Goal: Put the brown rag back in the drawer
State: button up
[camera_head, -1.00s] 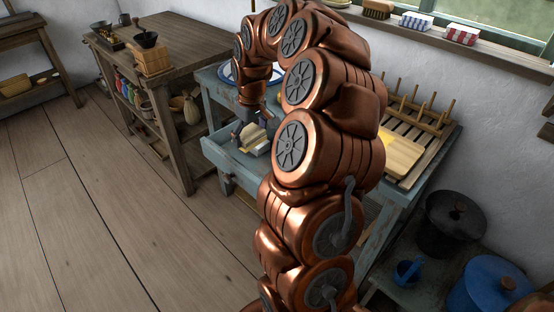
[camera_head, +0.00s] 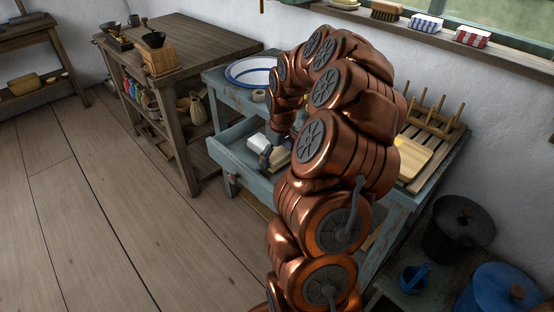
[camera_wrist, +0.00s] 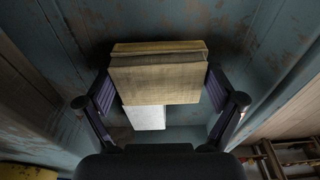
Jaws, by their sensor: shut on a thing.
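The brown rag (camera_wrist: 157,78) is a folded tan cloth between the two fingers of my gripper (camera_wrist: 160,90) in the wrist view. My gripper is shut on it. The open blue-grey drawer (camera_head: 234,169) is pulled out of the worn blue table. In the head view the rag (camera_head: 281,159) and my gripper (camera_head: 272,155) are at the drawer's inside, partly hidden by my arm. A white folded thing (camera_wrist: 146,117) lies in the drawer below the rag; it also shows in the head view (camera_head: 257,142). I cannot tell whether the rag touches the drawer bottom.
A blue-rimmed white basin (camera_head: 251,70) stands on the blue table behind the drawer. A wooden cutting board (camera_head: 420,158) and peg rack (camera_head: 430,120) are at right. A brown workbench (camera_head: 190,48) stands at left. The floor before the drawer is clear.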

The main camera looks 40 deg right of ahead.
aim_at(280, 156)
jog(key=shift+f, duration=0.8)
jog(key=shift+f, duration=0.2)
jog(key=o, duration=0.9)
jog(key=shift+c, duration=0.2)
jog(key=shift+r, duration=0.1)
jog(key=r, duration=0.7)
jog(key=s+r, duration=0.1)
jog(key=r, duration=0.3)
jog(key=shift+s, duration=0.1)
jog(key=shift+s+a+r, duration=0.15)
jog(key=shift+r, duration=0.4)
